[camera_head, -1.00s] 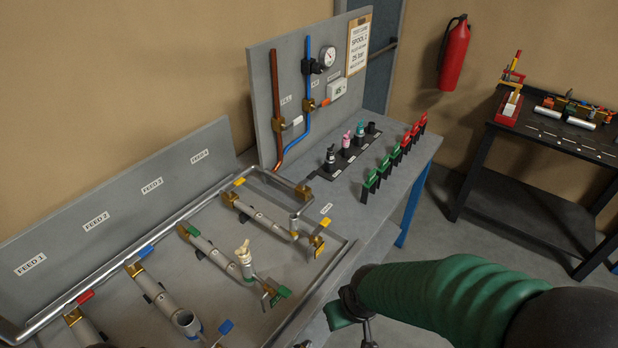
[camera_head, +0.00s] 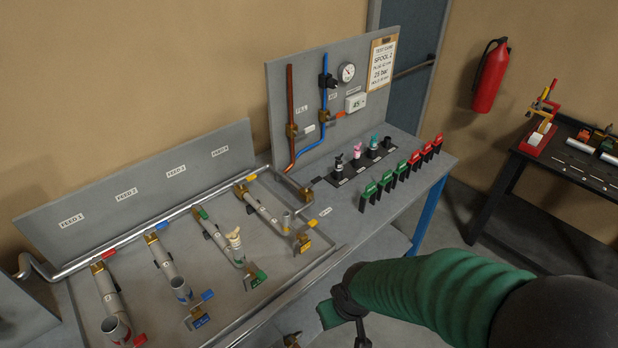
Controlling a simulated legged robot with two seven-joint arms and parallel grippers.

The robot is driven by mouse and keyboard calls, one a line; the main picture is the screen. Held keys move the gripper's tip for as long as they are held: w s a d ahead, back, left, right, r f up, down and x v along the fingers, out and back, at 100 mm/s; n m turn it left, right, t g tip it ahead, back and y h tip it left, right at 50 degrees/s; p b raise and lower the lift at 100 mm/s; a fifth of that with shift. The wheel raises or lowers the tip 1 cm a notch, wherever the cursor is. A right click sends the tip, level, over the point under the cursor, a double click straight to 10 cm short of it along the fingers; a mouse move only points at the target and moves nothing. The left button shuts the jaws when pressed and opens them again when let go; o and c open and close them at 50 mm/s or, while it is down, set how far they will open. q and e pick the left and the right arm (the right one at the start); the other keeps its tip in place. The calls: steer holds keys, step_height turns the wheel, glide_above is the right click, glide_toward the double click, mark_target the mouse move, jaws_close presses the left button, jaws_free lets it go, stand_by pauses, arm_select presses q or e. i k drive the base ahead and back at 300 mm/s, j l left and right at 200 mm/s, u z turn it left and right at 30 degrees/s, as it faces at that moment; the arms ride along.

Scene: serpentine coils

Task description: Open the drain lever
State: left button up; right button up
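I cannot tell for sure which lever is the drain lever, as the small labels are not legible. On the tray, a yellow lever (camera_head: 301,243) sits on the outlet of the rightmost pipe run, near a small white label (camera_head: 325,212). Similar green (camera_head: 256,279) and blue (camera_head: 201,321) levers sit on other runs. My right gripper (camera_head: 345,318), at the end of the green-sleeved arm, is in front of the bench, apart from the levers. Its fingers are unclear. My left gripper is out of view.
An upright panel (camera_head: 283,105) carries copper and blue pipes, a gauge (camera_head: 347,72) and a sign (camera_head: 381,62). Several green and red clips (camera_head: 386,181) line the bench's right side.

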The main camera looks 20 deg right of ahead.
mark_target(319, 179)
steer(key=l+u, duration=0.3)
steer(key=l, duration=0.35)
steer(key=l+u, duration=0.35)
steer(key=l, duration=0.3)
steer(key=i+l+u, duration=0.2)
steer(key=l, duration=0.2)
steer(key=i, duration=0.5)
